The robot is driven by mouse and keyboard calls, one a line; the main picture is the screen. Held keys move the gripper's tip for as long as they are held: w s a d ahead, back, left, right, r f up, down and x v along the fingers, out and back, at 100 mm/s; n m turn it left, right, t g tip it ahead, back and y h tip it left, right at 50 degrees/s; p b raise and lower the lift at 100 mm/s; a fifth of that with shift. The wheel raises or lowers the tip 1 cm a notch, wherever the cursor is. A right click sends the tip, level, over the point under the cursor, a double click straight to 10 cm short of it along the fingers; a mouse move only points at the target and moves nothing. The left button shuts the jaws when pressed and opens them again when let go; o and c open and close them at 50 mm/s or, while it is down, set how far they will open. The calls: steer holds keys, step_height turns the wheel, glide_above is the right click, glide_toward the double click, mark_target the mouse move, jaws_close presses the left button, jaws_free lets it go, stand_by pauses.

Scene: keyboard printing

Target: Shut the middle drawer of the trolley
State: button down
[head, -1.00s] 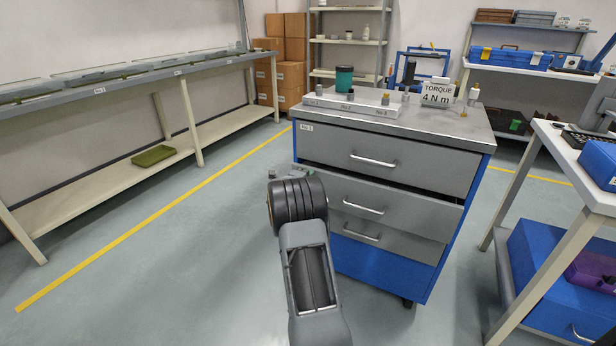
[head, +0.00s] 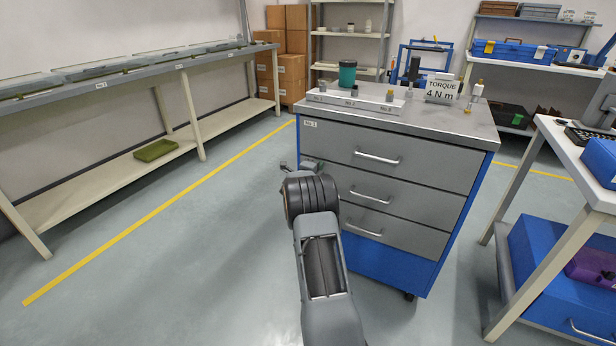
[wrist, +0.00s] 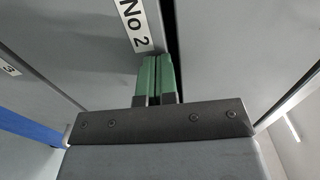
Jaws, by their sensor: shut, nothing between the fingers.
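The trolley (head: 378,272) has a stack of three grey drawers with bar handles. The middle drawer (head: 420,202) looks flush with the drawers above and below it. In the wrist view its face (wrist: 80,30) carries a "No 2" label (wrist: 136,22), with a narrow dark seam beside it. My gripper (wrist: 158,78) is shut and empty, its green fingertips together at the drawer face by the label. They look up against it, but I cannot tell if they touch. In the head view my wrist hides the drawer's left end.
On the trolley top (head: 470,125) stand a green cup (head: 347,74), a white holder block (head: 355,103) and a torque sign (head: 441,88). A white table (head: 585,180) stands close on the right. The floor to the left (head: 190,240) is clear.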

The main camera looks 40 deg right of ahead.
steer(key=p+v, duration=0.4)
steer(key=v, duration=1)
steer(key=s+f+m+g+y, duration=0.2)
steer(key=s+f+m+g, duration=0.35)
steer(key=m, duration=0.55)
steer(key=s+a+r+m+g+y+p, duration=0.5)
steer(key=s+a+r+m, duration=0.4)
steer(key=m, duration=0.6)
steer(key=s+a+r+m+t+y+p, duration=0.2)
steer(key=s+a+r+m+y+p, duration=0.1)
steer(key=a+r+p, duration=0.4)
steer(key=s+a+r+m+t+y+p, duration=0.3)
steer(key=a+r+m+p, duration=0.3)
steer(key=r, duration=0.8)
steer(key=s+a+r+m+t+y+p, duration=0.2)
steer(key=a+r+m+p, duration=0.3)
steer(key=a+r+p, duration=0.4)
steer(key=shift+s+r+y, duration=0.85)
steer(key=shift+r+y, duration=0.05)
